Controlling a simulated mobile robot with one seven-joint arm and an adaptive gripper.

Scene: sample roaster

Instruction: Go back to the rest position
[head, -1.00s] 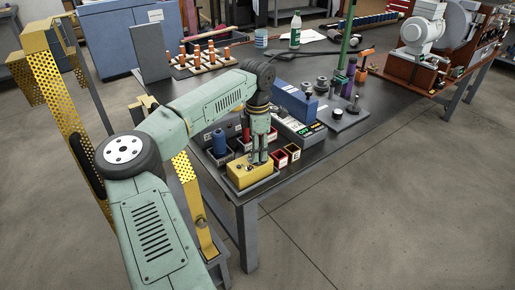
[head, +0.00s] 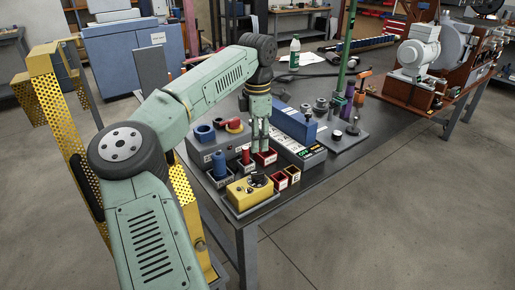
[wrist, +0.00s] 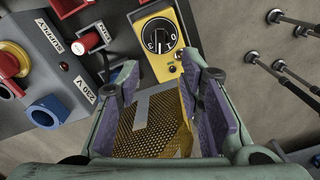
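My gripper (head: 261,149) hangs over the bench beyond the yellow switch box in the head view, with its fingers pointing down. In the wrist view my gripper (wrist: 168,88) shows its two purple-padded fingers apart, with nothing held between them. The yellow switch box (head: 242,200) sits at the bench's near corner, clear of the fingers.
Small red-labelled bins (head: 281,182) stand beside the switch box. A grey supply panel (wrist: 30,90) carries a blue socket and a red switch. A blue block (head: 294,125) stands right of my gripper. Yellow perforated posts (head: 63,115) stand left. The floor at right is clear.

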